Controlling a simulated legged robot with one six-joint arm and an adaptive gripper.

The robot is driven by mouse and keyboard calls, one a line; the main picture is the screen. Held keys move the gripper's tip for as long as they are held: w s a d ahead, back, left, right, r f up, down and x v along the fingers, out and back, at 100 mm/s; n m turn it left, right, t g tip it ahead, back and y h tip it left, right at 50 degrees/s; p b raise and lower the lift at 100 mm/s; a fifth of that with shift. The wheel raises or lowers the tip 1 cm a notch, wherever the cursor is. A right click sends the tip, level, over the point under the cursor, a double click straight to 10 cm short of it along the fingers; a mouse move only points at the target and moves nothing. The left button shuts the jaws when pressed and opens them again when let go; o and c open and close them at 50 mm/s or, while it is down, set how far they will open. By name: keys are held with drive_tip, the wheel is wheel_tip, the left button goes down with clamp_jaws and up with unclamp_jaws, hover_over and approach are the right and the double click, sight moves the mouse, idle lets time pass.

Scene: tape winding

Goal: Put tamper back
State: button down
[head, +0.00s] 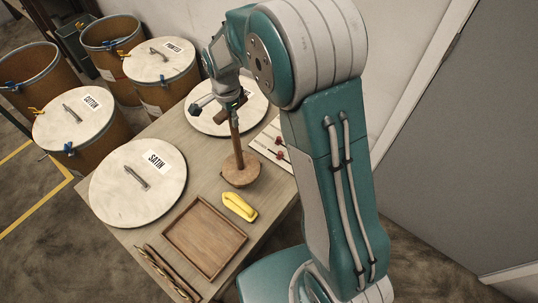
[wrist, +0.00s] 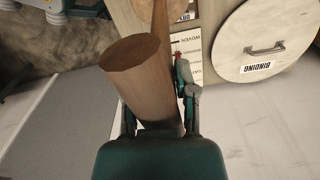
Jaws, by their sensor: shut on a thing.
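The wooden tamper has a handle and a round disc base (head: 240,171). It is upright near the right side of the table. My gripper (head: 230,112) is shut on the upper part of its handle. In the wrist view the thick wooden handle (wrist: 140,72) runs between the fingers of my gripper (wrist: 158,112). I cannot tell whether the disc touches the table or hangs just above it. An empty wooden tray (head: 204,238) lies on the table in front of the tamper.
A yellow object (head: 239,206) lies between tray and tamper. A lid marked SATIN (head: 138,183) is on the table's left, another lid (head: 222,108) behind. A board with red knobs (head: 272,146) is right of the tamper. Brown bins (head: 83,130) stand beyond the table.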

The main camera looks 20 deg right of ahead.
drive_tip(key=s+d+f, duration=0.4)
drive_tip(key=d+f, duration=0.5)
drive_tip(key=f, duration=0.2)
drive_tip(key=shift+s+d+f, duration=0.25)
drive_tip(key=shift+d+f, duration=0.1)
drive_tip(key=shift+c, duration=2)
unclamp_jaws()
